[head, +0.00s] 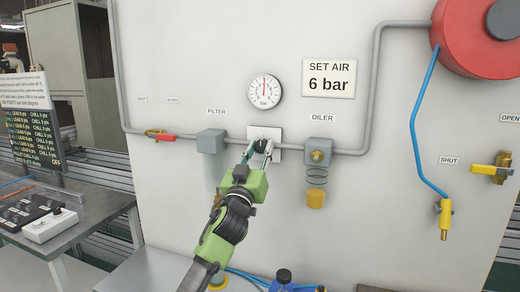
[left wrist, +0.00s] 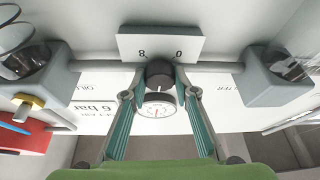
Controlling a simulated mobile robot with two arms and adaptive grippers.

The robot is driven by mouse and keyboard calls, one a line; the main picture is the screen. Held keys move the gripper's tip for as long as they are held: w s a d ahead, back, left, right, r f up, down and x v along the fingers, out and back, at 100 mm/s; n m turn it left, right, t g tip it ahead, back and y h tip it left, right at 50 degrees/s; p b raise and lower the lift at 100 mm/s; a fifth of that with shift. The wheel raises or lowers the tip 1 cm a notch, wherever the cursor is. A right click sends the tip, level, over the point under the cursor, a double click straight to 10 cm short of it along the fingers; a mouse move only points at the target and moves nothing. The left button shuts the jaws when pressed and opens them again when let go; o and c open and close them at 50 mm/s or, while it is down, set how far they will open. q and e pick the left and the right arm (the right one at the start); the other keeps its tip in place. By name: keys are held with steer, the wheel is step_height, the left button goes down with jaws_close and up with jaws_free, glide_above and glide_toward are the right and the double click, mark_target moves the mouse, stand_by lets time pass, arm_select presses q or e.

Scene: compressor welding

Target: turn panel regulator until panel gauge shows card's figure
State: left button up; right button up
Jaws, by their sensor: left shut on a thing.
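The panel regulator is a dark round knob (left wrist: 160,73) on a white plate (left wrist: 160,45) marked 0 and 8; the plate also shows in the head view (head: 277,133). My left gripper (head: 260,148) is shut on the knob, with one finger on each side, and hides most of it in the head view. The round white panel gauge (head: 264,90) is above the knob; its red needle points about straight up, but its figures are too small to read. The card (head: 329,78) reads "SET AIR 6 bar". My right gripper is not in view.
A grey pipe joins the filter (head: 211,142) on the left and the oiler (head: 319,151) on the right of the regulator. A red hose reel (head: 459,35), blue hose and yellow valve (head: 491,170) are farther right. A bench (head: 75,228) stands at left.

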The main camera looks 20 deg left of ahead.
arm_select(q)
steer(key=m+h+p, duration=0.1)
steer(key=m, duration=0.1)
steer(key=m+h+p, duration=0.1)
steer(key=m, duration=0.1)
steer(key=shift+a+r+m+h, duration=0.15)
steer(key=shift+r+m+h, duration=0.05)
steer(key=shift+m+h, duration=0.2)
steer(key=m+g+h+p, duration=0.1)
steer(key=m+h+p, duration=0.1)
steer(key=m+p, duration=0.1)
steer(key=m+g+h+p, duration=0.1)
steer(key=m+h+p, duration=0.1)
steer(key=m+p, duration=0.2)
steer(key=shift+a+r+m+p, duration=0.15)
steer(key=shift+m+p, duration=0.15)
steer(key=shift+m, duration=1)
steer(key=shift+f+m+g+h+p, duration=0.25)
steer(key=shift+m+g+p, duration=0.25)
steer(key=shift+m+p, duration=0.6)
steer(key=shift+m+h, duration=0.25)
steer(key=shift+m, duration=0.05)
steer(key=o, duration=1.1)
